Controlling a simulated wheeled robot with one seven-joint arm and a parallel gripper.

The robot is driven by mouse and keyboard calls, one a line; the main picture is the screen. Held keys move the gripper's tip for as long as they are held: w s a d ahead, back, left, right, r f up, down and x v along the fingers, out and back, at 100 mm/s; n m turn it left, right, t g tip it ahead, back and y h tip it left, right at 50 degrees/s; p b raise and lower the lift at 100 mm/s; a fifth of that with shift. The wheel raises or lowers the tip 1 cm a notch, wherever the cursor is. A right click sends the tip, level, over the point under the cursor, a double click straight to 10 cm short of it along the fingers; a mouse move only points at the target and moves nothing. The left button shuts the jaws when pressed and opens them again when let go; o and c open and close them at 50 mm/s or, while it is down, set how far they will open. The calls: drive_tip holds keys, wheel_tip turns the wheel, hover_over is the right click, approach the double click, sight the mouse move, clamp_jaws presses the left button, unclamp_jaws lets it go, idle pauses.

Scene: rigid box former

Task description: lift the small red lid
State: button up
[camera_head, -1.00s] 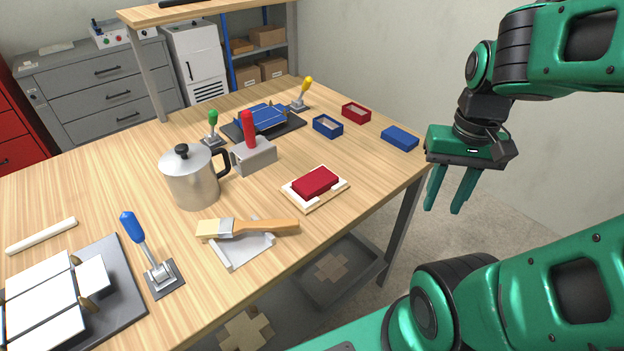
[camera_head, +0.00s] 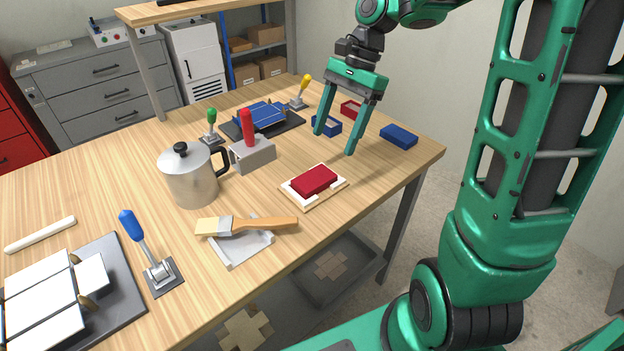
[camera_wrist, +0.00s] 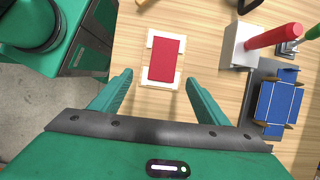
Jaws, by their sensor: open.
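The small red lid (camera_head: 314,180) lies flat side up on a cream-white holder (camera_head: 296,198) near the table's right front edge. It also shows in the wrist view (camera_wrist: 164,60), between and beyond my fingertips. My gripper (camera_head: 334,143) is open and empty, fingers pointing down. In the head view it is above the table behind the lid, with a finger in front of the small open blue box (camera_head: 334,131). The wrist view shows the gripper (camera_wrist: 159,78) with a finger to either side of the holder, apart from it. The exact height cannot be told.
A small open red box (camera_head: 346,108) and a blue lid (camera_head: 398,136) are at the back right. Left of the red lid are a grey block with a red handle (camera_head: 249,130), a metal pot (camera_head: 190,180) and a brush (camera_head: 265,225). Bare table surrounds the holder's right side.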

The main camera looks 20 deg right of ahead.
sight(315, 177)
drive_tip(key=shift+w+a+x, duration=0.1)
drive_tip(key=shift+a+x, duration=0.05)
drive_tip(key=shift+x, duration=1.65)
drive_tip(key=shift+w+a+x, duration=0.1)
drive_tip(key=shift+a+x, duration=0.1)
drive_tip(key=shift+x, duration=1.65)
drive_tip(key=shift+a+x, duration=0.15)
drive_tip(key=shift+x, duration=1.65)
drive_tip(key=c, duration=1.1)
